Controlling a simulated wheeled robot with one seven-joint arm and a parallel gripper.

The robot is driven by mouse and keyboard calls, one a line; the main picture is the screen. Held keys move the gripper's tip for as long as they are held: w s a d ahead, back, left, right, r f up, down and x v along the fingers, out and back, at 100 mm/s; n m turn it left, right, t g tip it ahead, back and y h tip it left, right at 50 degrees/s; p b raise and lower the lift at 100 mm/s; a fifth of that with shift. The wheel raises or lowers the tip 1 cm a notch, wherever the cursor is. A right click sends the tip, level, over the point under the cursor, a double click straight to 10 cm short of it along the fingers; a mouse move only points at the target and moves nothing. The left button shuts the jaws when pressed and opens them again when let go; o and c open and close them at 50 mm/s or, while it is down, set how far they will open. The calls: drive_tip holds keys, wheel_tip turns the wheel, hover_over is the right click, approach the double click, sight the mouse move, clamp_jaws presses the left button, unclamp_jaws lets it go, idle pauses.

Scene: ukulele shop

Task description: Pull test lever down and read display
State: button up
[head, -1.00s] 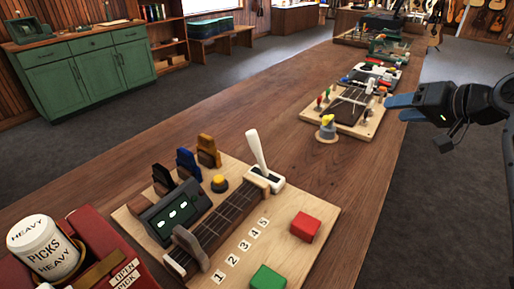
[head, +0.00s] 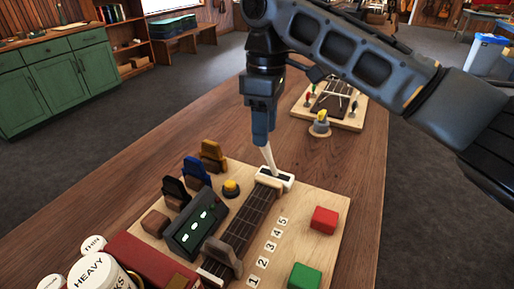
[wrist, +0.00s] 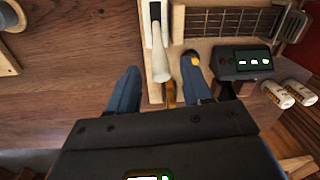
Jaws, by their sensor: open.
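The white test lever (head: 268,158) stands tilted in its slotted white base (head: 274,179) at the far end of the wooden test board (head: 310,240). My gripper (head: 264,138) points down over it, with the blue fingers at the lever's upper part. In the wrist view the fingers of my gripper (wrist: 162,85) are spread, with the white lever (wrist: 160,58) between them. I cannot tell whether either finger touches it. The dark display box (head: 196,224) shows three lit marks, too small to read. The display (wrist: 243,62) also shows in the wrist view.
A yellow button (head: 231,188) and black, blue and yellow-brown upright pieces stand beside the display. Red (head: 324,220) and green (head: 305,277) blocks sit on the board's right side. Another board (head: 330,102) lies beyond. The table is bare left of the test board.

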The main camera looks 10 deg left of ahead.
sight(264, 155)
drive_tip(key=shift+s+f+p, duration=0.2)
drive_tip(key=shift+f+p, duration=0.2)
drive_tip(key=shift+f, duration=2.65)
clamp_jaws()
